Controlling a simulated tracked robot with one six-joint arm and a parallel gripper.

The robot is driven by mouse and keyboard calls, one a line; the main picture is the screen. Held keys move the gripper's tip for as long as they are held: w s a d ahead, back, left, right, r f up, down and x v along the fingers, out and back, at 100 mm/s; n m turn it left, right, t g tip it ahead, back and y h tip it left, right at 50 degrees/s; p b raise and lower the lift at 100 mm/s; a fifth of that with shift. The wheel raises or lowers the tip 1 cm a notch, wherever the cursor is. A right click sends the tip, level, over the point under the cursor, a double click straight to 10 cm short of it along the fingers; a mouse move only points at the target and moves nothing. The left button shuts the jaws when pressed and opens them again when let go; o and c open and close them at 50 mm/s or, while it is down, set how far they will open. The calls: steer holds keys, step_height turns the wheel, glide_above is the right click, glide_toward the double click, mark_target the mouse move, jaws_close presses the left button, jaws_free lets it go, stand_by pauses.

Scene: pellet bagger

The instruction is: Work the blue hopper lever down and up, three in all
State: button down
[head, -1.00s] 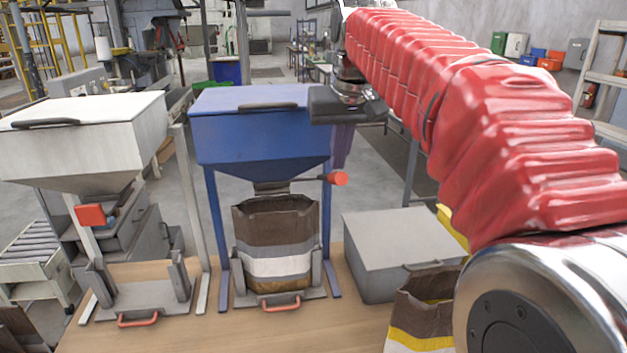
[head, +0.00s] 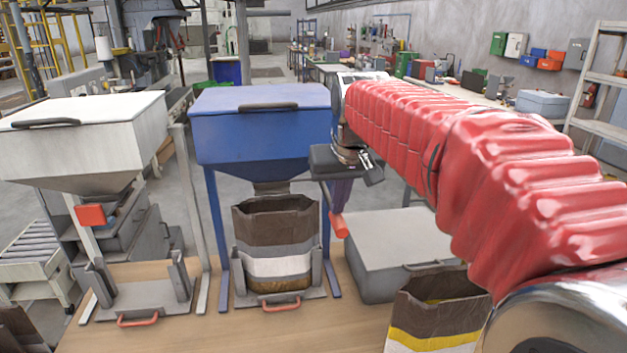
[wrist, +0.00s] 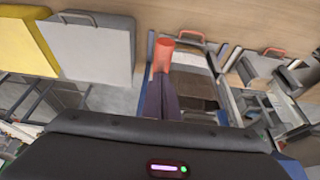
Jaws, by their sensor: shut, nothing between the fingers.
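The blue hopper (head: 258,135) stands on blue legs in the middle of the head view. Its lever's red grip (head: 338,226) is low, just right of the right leg; the grip also shows in the wrist view (wrist: 164,56). My gripper (head: 339,207) has its purple fingers shut with nothing between them, pointing down at the red grip from above. The fingertips look to be touching or very close to the grip. The lever's bar is mostly hidden. A brown and white bag (head: 277,230) stands open under the hopper's spout.
A white hopper (head: 85,140) with a red-gripped lever (head: 90,215) stands at left. A grey lidded box (head: 375,250) sits to the right of the blue hopper. A brown, yellow and white bag (head: 435,315) stands at front right. Bare wooden bench shows in front.

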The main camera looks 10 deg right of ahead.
mark_target(340, 220)
steer(key=shift+s+f, duration=0.15)
steer(key=shift+f, duration=1.4)
steer(key=shift+s+f, duration=0.15)
steer(key=shift+f, duration=1.35)
step_height(340, 220, up, 19)
steer(key=w, duration=0.1)
steer(key=shift+w, duration=0.4)
steer(key=shift+s+f, duration=0.3)
steer(key=shift+f, duration=2.9)
steer(key=shift+s+f, duration=0.35)
steer(key=shift+f, duration=2.8)
steer(key=shift+s+f, duration=0.3)
steer(key=shift+f, duration=2.9)
step_height(340, 220, up, 19)
steer(key=w, duration=0.2)
steer(key=shift+r, duration=0.2)
steer(key=shift+s, duration=0.1)
